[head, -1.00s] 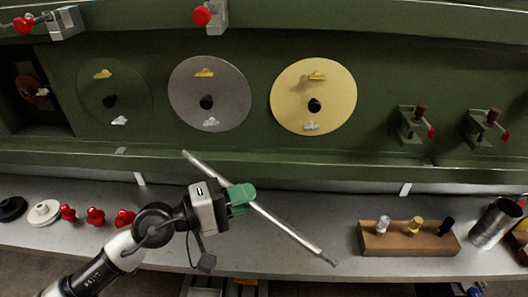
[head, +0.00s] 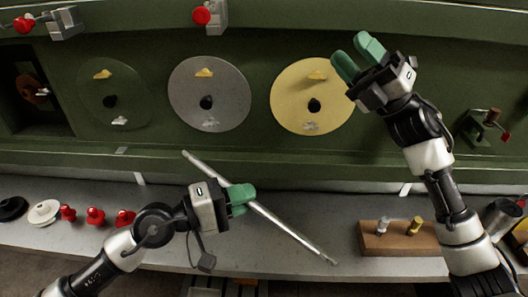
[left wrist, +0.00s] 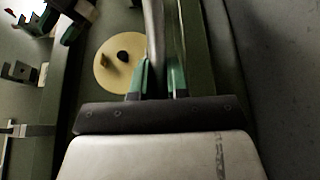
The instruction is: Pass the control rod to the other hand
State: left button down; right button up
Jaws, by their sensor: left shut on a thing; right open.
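The control rod (head: 285,229) is a long thin silver bar. It slants from upper left to lower right above the grey bench in the head view. My left gripper (head: 243,197), with green fingers, is shut on the rod around its middle. In the left wrist view the rod (left wrist: 155,35) stands between the green fingers and runs up out of frame. My right gripper (head: 354,55) is open and empty, fingers pointing up and left, in front of the yellow disc's upper right edge. It is well above and right of the rod, not touching it.
A green panel carries a yellow disc (head: 295,100), a grey disc (head: 232,95) and a green disc (head: 140,90). A wooden block (head: 385,243) with small pegs and a metal cup (head: 498,214) stand at right. Red knobs (head: 95,216) sit at left on the bench.

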jog(key=s+a+n+g, duration=0.45)
jog(key=a+g, duration=0.35)
jog(key=a, duration=0.2)
jog(key=s+a+n+g, duration=0.45)
jog(key=a+g, duration=0.25)
jog(key=a, duration=0.2)
jog(key=s+a+n+g+h, duration=0.7)
jog(key=s+a, duration=0.3)
pick_arm(q)
jog(key=shift+a, duration=0.2)
jog(key=shift+d, duration=0.3)
pick_arm(e)
jog(key=m+t+h, duration=0.6)
jog(key=t+h, duration=0.6)
jog(key=h, duration=0.5)
send_over(264, 211)
notch_tip(264, 211, down, 11)
notch_tip(264, 211, down, 12)
jog(key=shift+r, duration=0.25)
